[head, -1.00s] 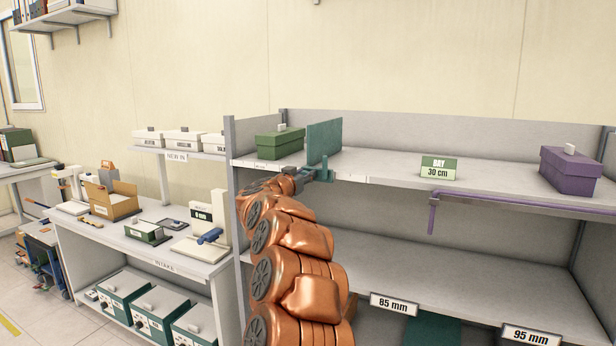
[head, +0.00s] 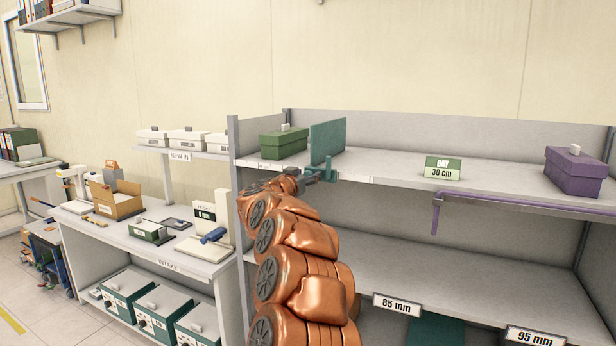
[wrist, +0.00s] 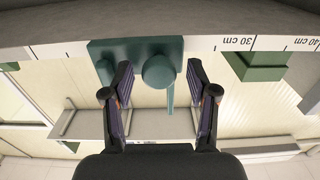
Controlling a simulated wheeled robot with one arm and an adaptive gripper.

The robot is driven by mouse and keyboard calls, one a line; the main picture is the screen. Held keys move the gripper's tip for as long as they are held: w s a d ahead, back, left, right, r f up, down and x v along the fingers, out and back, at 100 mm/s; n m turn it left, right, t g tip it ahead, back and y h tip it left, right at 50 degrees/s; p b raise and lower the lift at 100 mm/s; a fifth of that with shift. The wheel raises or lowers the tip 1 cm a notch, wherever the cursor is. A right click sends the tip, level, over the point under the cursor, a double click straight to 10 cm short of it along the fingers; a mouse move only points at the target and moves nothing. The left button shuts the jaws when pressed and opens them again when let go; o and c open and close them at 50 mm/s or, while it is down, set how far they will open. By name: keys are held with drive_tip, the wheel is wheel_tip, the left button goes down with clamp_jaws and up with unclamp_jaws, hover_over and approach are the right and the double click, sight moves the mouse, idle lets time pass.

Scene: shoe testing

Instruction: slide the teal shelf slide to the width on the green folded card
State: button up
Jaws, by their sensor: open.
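The teal shelf slide (head: 327,138) is an upright panel on the top shelf, just right of a green box (head: 283,145), with a teal handle at the shelf's front edge. In the wrist view the slide's teal base (wrist: 103,56) and round knob (wrist: 158,71) show against the shelf edge. My gripper (wrist: 159,75) is open, with one finger on each side of the knob and gaps between. In the head view my gripper (head: 312,177) is at the handle. The green folded card (head: 443,169) stands farther right and reads "BAY 30 cm".
A printed scale on the shelf edge (wrist: 262,42) shows 30 cm and 40 cm, upside down in the wrist view. A purple box (head: 574,172) stands at the right end, above a purple rail (head: 520,202). The shelf between slide and card is clear.

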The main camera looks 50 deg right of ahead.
drive_tip(key=v, duration=1.1)
drive_tip(key=shift+w, duration=0.1)
idle(0.4)
